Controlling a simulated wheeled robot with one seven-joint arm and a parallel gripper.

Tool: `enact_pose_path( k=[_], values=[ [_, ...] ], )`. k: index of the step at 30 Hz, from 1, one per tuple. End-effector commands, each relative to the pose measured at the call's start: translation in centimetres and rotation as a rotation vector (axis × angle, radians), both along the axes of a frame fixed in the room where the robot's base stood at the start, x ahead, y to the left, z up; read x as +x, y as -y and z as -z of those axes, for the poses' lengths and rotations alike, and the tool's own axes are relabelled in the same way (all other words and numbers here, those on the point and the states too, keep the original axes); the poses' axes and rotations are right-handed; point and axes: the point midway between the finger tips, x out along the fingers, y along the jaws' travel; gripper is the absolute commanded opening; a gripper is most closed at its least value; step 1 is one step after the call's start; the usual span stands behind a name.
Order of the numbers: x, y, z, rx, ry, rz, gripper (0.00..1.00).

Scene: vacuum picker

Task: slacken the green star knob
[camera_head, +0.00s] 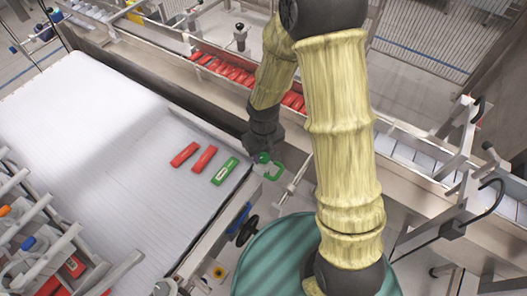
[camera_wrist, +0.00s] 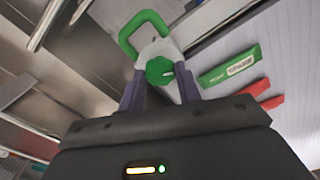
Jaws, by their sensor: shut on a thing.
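The green star knob (camera_wrist: 160,71) sits between the two dark purple fingers of my gripper (camera_wrist: 161,90) in the wrist view. The fingers are shut on it from both sides. A green loop handle (camera_wrist: 143,28) stands just beyond the knob on a pale bracket. My dark wrist is right above and partly hides the fingers and the knob.
A green packet (camera_head: 224,171) and two red packets (camera_head: 204,158) lie on the white belt (camera_head: 80,120) left of the knob. Red packets fill a channel (camera_head: 225,68) behind. A black handwheel (camera_head: 247,230) sits below the belt edge, near a teal round surface (camera_head: 275,258).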

Motion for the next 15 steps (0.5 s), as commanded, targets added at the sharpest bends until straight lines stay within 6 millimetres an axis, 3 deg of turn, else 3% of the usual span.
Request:
enact_pose_path(
  k=[15],
  values=[
    [0.13, 0.01, -0.24, 0.001, 0.003, -0.491, 0.11]
  ],
)
